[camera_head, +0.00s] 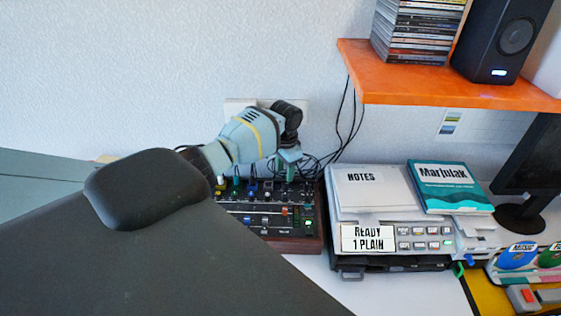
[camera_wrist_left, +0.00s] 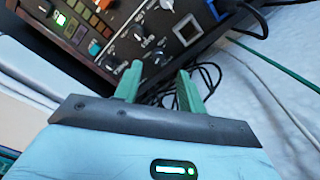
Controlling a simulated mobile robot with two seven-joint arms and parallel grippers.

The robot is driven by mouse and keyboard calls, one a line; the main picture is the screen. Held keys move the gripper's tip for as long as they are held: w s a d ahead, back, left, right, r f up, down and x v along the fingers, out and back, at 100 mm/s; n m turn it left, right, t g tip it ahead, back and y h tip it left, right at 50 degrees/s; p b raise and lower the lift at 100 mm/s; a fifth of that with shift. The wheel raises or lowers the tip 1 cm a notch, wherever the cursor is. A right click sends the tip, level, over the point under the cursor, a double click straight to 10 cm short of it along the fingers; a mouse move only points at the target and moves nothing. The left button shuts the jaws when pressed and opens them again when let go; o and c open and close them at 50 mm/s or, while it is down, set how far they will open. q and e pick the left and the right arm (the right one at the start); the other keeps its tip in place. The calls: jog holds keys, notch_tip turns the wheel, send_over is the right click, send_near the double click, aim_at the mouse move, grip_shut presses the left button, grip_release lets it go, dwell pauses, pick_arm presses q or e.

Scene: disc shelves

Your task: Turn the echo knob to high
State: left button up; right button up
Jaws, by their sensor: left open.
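A dark mixer with a reddish-brown side (camera_head: 285,243) lies on the desk below my left gripper. In the left wrist view its panel (camera_wrist_left: 118,62) fills the upper left, with several small knobs, lit buttons and a fader strip. One pale knob (camera_wrist_left: 138,33) sits near the panel's edge. The lettering is too blurred to tell which knob is the echo knob. My left gripper (camera_head: 289,176) is open and empty over the mixer's back right part. In the wrist view its green fingers (camera_wrist_left: 159,84) are apart, beside the panel's edge with no knob between them. My right gripper is not in view.
Black cables (camera_head: 318,163) run behind the mixer to the wall. A printer (camera_head: 405,240) with a notes pad (camera_head: 362,185) and a teal book (camera_head: 447,182) stands just right. An orange shelf (camera_head: 450,92) overhangs at the upper right. White desk is free in front.

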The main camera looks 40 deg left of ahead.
pick_arm(q)
jog(key=shift+w+d+r, duration=0.1)
jog(key=shift+r, duration=0.6)
jog(key=shift+s+d+r, duration=0.2)
jog(key=shift+s+r, duration=0.1)
jog(key=shift+r, duration=0.45)
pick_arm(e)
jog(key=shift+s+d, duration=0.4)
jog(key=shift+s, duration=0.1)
pick_arm(q)
jog(key=shift+w, duration=0.1)
